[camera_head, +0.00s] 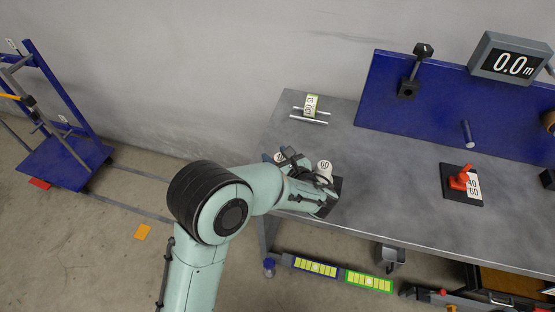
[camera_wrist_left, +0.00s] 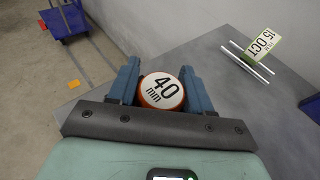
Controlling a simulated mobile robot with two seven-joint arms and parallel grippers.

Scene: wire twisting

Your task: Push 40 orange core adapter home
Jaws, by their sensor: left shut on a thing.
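The orange core adapter (camera_wrist_left: 162,92) has a white face marked "40 mm" and an orange rim. In the left wrist view it sits between the two blue fingers of my left gripper (camera_wrist_left: 163,88), which is shut on it. In the head view my left gripper (camera_head: 312,186) is over the left end of the grey table (camera_head: 400,165) and mostly hides what it holds. A white piece marked "60" (camera_head: 325,167) shows beside the gripper. What lies under the adapter is hidden. My right gripper is not in view.
A red-handled part labelled "40 60" (camera_head: 462,182) sits on a black plate at the right. A "15 OCT" tag (camera_head: 310,104) stands by metal rods at the back left. The table's middle is clear.

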